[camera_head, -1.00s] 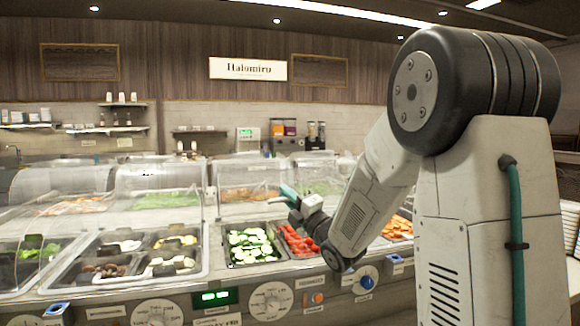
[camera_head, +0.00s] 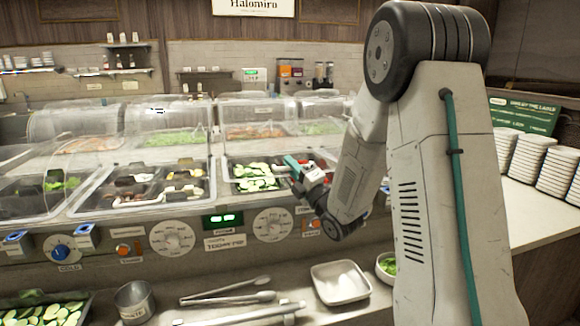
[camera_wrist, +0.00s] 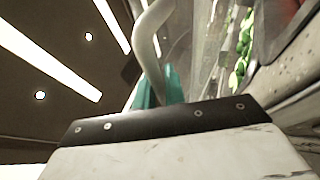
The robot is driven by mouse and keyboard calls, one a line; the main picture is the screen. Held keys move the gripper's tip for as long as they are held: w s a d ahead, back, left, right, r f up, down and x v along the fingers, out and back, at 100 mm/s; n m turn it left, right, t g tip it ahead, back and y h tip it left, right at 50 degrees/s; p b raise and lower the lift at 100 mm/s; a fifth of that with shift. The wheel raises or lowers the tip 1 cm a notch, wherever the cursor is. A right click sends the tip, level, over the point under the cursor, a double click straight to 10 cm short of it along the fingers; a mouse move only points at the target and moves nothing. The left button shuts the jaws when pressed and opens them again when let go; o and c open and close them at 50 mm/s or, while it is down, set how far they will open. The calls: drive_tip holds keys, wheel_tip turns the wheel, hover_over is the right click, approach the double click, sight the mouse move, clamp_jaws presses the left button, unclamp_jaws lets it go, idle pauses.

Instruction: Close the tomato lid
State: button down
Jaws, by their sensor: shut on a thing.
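The tomato well (camera_head: 316,158) shows red pieces in the head view, right of the cucumber well (camera_head: 254,177); my gripper covers part of it. My gripper (camera_head: 293,163) is low over the front of these wells, its teal fingers pointing up and left. In the wrist view the teal fingers (camera_wrist: 160,88) are shut at a pale curved bar (camera_wrist: 150,40), which looks like a lid handle. A clear panel (camera_wrist: 205,50) stands right beside it. The tomato lid's outline is too faint in the head view to tell its angle.
Clear domes (camera_head: 168,122) cover the back row of wells. The counter front carries dials (camera_head: 172,237) and switches. On the ledge below are tongs (camera_head: 225,290), a metal cup (camera_head: 134,300) and a white dish (camera_head: 340,281). Plate stacks (camera_head: 558,170) stand at right.

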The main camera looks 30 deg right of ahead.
drive_tip(key=c, duration=1.5)
unclamp_jaws()
drive_tip(key=shift+s+d+r, duration=0.15)
drive_tip(key=shift+s, duration=0.1)
drive_tip(key=shift+w+a, duration=0.15)
drive_tip(key=shift+a, duration=0.05)
drive_tip(key=shift+s+f, duration=0.35)
drive_tip(key=shift+s, duration=0.1)
drive_tip(key=v, duration=0.7)
drive_tip(key=shift+d+r, duration=0.1)
drive_tip(key=shift+d, duration=0.1)
drive_tip(key=shift+w, duration=0.1)
